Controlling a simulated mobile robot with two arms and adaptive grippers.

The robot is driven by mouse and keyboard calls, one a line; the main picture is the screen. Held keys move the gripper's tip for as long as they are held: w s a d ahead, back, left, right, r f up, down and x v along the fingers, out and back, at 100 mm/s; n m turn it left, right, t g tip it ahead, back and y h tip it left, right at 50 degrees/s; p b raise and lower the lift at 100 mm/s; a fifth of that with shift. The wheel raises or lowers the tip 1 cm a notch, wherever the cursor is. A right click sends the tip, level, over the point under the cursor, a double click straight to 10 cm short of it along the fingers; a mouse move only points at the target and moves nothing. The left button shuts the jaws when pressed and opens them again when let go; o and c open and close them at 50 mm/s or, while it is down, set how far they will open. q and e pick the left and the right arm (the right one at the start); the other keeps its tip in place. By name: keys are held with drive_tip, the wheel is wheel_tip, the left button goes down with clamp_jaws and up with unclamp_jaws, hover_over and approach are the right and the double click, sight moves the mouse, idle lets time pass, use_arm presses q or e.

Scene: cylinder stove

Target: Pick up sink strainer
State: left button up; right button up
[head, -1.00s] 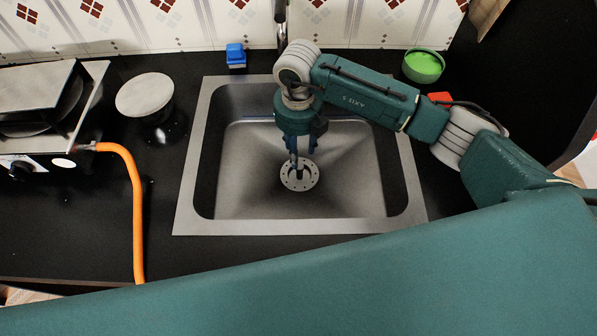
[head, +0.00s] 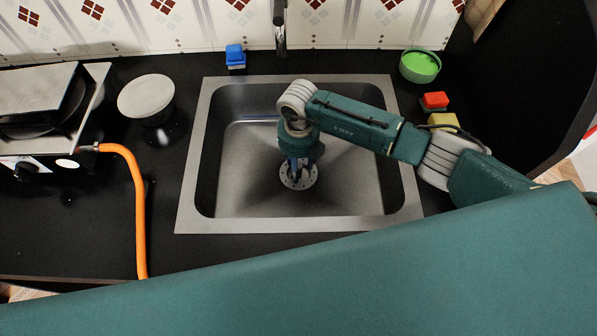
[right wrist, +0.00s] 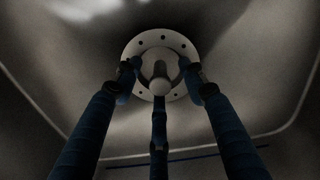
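The sink strainer (head: 311,178) is a round, pale disc with small holes, lying at the bottom of the metal sink. The right wrist view shows its perforated flange (right wrist: 162,39) and a central knob (right wrist: 160,86). My right gripper (head: 298,180) points down into the sink, directly over the strainer. In the right wrist view its three blue fingers (right wrist: 159,78) are spread around the knob, with gaps visible at both sides. Whether the nearest finger touches the knob cannot be told. My left gripper is in neither view.
The sink rim (head: 193,160) and faucet (head: 280,25) surround my right arm's work area. A blue item (head: 235,57) stands behind; a green bowl (head: 420,66), red block (head: 435,101) and yellow block (head: 442,120) are right. A stove (head: 40,110) with orange hose (head: 137,210) is left.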

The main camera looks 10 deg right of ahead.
clamp_jaws()
drive_tip(key=shift+r, duration=0.2)
